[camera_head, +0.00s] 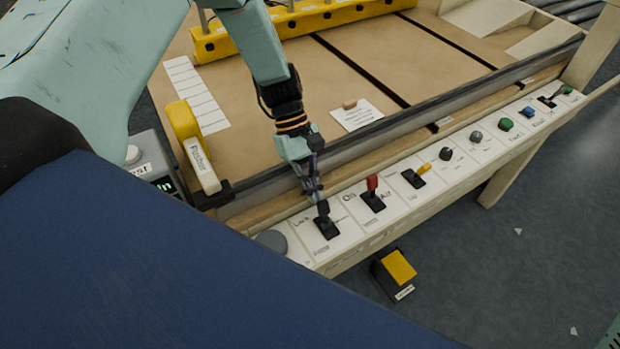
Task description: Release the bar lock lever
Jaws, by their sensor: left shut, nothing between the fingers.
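The control panel (400,207) runs along the front edge of the machine. The bar lock lever (327,228) sits near its left end in a black base on a white plate marked "Lock". My left gripper (322,208) reaches down from above with its fingers shut and nothing held between them. Its fingertips are at the lever and hide most of its handle. I cannot tell whether they touch it. My right gripper is not in view.
A red lever (372,184) and a yellow lever (422,170) stand just right, followed by several knobs and buttons. A grey round knob (271,241) is at left. A yellow pedal (399,265) lies on the floor. A dark rail (400,125) runs behind the panel.

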